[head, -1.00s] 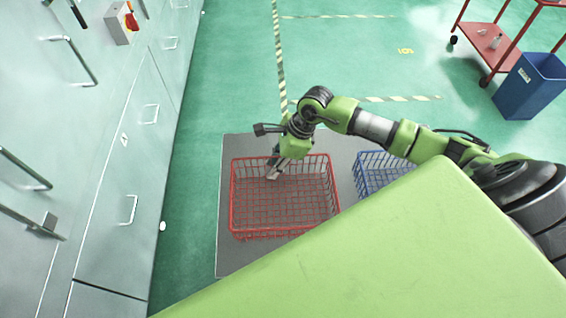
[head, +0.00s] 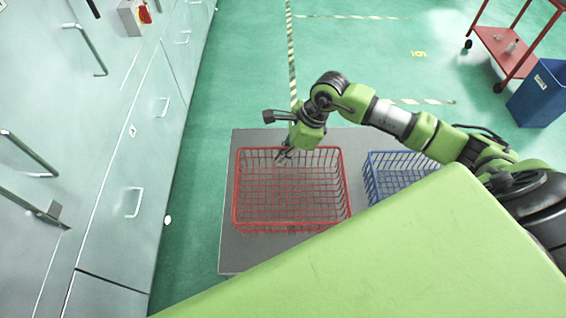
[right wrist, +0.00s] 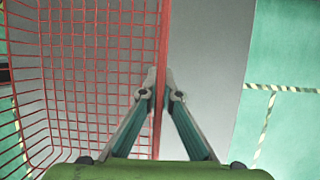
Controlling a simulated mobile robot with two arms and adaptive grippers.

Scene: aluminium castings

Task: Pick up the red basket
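The red basket (head: 290,203) is a wire basket over the grey table surface (head: 230,250) in the middle of the head view. My right gripper (head: 283,157) is at its far rim, coming down from above. In the right wrist view the red basket's wire wall (right wrist: 100,55) fills the left side. There, the fingers of my right gripper (right wrist: 160,85) are close together, one on each side of the red rim, and appear shut on it. I cannot tell whether the basket is clear of the surface. My left gripper is not in view.
Grey cabinets (head: 110,190) with handles line the left. A red cart (head: 505,50) and a blue bin (head: 540,95) stand far right. Green floor beyond the table is clear.

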